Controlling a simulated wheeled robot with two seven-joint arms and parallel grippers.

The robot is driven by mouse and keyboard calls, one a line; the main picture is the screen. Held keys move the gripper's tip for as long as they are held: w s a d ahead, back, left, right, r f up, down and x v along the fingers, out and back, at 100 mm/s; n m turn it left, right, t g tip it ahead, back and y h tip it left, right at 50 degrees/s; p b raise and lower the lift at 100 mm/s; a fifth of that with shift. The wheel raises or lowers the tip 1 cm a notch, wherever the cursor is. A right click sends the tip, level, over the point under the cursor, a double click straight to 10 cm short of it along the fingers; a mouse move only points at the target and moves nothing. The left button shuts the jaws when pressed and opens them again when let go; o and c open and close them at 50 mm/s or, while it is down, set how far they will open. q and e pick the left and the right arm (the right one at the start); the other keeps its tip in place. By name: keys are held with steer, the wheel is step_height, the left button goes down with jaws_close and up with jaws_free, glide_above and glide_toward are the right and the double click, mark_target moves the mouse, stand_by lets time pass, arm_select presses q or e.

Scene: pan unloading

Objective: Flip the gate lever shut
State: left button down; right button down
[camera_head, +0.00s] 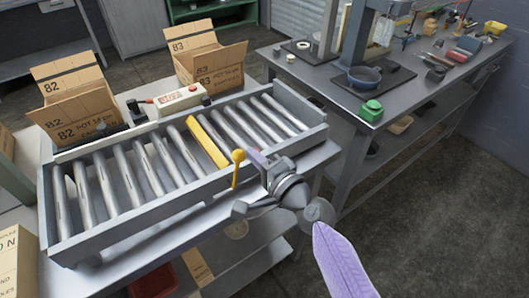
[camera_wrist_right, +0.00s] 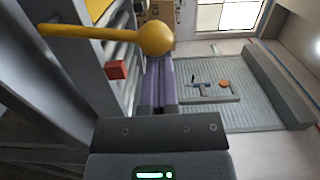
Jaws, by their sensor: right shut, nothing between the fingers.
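The gate lever is a yellow rod with a round knob (camera_head: 238,156), standing nearly upright at the front rail of the roller conveyor. In the right wrist view its knob (camera_wrist_right: 155,38) and rod cross the top, with the knob over my fingertips. A yellow bar (camera_head: 207,142) lies across the conveyor between rollers. My right gripper (camera_head: 254,157) has lilac fingers, shut and empty, just right of the knob; its fingers also show in the wrist view (camera_wrist_right: 160,80). I cannot tell whether they touch the knob. My left gripper is not in view.
The roller conveyor (camera_head: 70,247) runs across a bench. Behind it stand two open cardboard boxes marked 82 (camera_head: 75,105) and 83 (camera_head: 212,65), and a pale control box (camera_head: 180,100). A second bench at right holds a blue pan (camera_head: 364,76) and a green item (camera_head: 371,110). Floor at lower right is clear.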

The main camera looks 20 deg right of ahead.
steer(key=shift+s+a+r+n+p, duration=0.3)
steer(key=shift+a+r+n+p, duration=0.2)
steer(key=shift+a+n, duration=0.35)
steer(key=s+a+f+n+p, duration=0.1)
steer(key=s+a+n+p, duration=0.1)
steer(key=a+n+p, duration=0.2)
steer(key=shift+s+a+n, duration=0.3)
steer(key=shift+a+n, duration=1.2)
steer(key=shift+n, duration=0.65)
